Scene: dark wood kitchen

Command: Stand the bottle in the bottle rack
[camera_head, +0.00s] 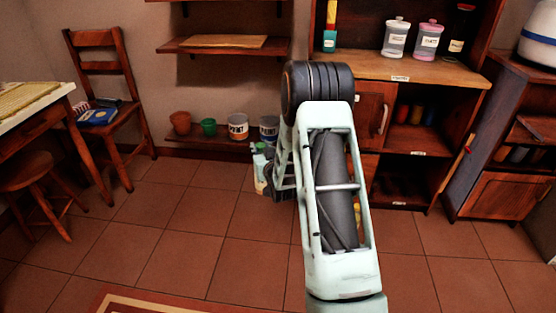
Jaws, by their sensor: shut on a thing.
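A bottle (260,167) with pale and green parts shows just left of my arm, in front of the low shelf. My gripper (271,180) is a dark shape beside it, mostly hidden behind my arm's links. It is shut on the bottle, which looks roughly upright above the floor. The fingertips cannot be made out. A dark, slatted structure, possibly the bottle rack (402,188), is in the bottom compartment of the wooden cabinet, to the right of my arm. Its slots are too dark to make out.
The wooden cabinet (420,66) has jars on its counter and a door partly hidden by my arm. Paint cans (238,127) and pots (181,122) stand on the low shelf. A chair (98,85), stool (35,178) and table are at left. The tiled floor between is clear.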

